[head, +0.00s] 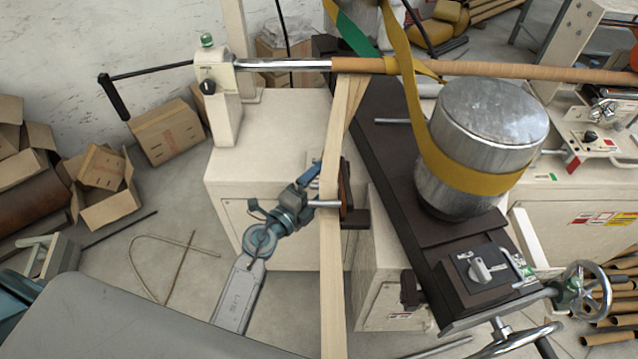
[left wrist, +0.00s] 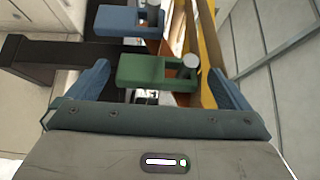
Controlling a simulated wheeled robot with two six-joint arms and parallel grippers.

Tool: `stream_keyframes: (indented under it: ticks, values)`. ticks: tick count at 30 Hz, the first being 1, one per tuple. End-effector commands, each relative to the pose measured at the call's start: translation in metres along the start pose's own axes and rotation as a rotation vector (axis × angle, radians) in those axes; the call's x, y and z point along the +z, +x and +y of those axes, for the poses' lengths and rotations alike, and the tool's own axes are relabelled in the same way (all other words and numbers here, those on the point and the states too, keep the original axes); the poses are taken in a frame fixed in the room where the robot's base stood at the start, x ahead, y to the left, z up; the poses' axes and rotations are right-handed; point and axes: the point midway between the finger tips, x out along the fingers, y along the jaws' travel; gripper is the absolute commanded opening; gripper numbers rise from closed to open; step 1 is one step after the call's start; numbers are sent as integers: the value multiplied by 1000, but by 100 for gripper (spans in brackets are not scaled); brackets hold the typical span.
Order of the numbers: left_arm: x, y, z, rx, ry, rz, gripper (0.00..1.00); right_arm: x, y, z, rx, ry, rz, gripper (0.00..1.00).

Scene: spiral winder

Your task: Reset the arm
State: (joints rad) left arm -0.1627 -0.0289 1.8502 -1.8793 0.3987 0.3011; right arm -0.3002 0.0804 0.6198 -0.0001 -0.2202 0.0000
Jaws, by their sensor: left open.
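My left arm (head: 243,285) reaches up from the lower left in the head view. Its gripper (head: 312,180) is beside the pale paper strip (head: 333,270), which hides part of it. In the left wrist view the blue fingers of the left gripper (left wrist: 160,70) are spread wide. A green block (left wrist: 140,70) with a metal pin lies between them, with a visible gap to each finger. A blue block (left wrist: 115,20) with a similar pin is just beyond it. My right gripper is in neither view.
A metal drum (head: 490,110) with a yellow belt (head: 470,172) stands right of the strip. A brown-wrapped shaft (head: 500,70) runs across the top. A crank handle (head: 112,97) sticks out at left. Cardboard boxes (head: 165,130) stand by the wall. Floor at lower left is fairly open.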

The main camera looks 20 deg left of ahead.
Motion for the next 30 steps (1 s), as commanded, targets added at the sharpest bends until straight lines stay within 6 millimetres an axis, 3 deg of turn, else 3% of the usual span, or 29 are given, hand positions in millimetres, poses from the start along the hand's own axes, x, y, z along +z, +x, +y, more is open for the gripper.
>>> stream_keyframes:
  ticks: [6, 13, 18, 26, 29, 30]
  values:
    - [-1, -46, 3, 3, 1, 1, 100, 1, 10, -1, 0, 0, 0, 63]
    - [0, -83, 3, 2, 0, 1, 100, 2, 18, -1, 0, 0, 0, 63]
    - [0, -95, 1, 1, 0, 0, 100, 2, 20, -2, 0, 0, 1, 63]
    - [0, -96, 3, 3, -7, -2, 100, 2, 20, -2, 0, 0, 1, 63]
    - [5, -95, 26, 22, -63, -17, 100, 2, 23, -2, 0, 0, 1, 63]
    - [8, -94, 43, 37, -105, -31, 100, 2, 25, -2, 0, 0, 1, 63]
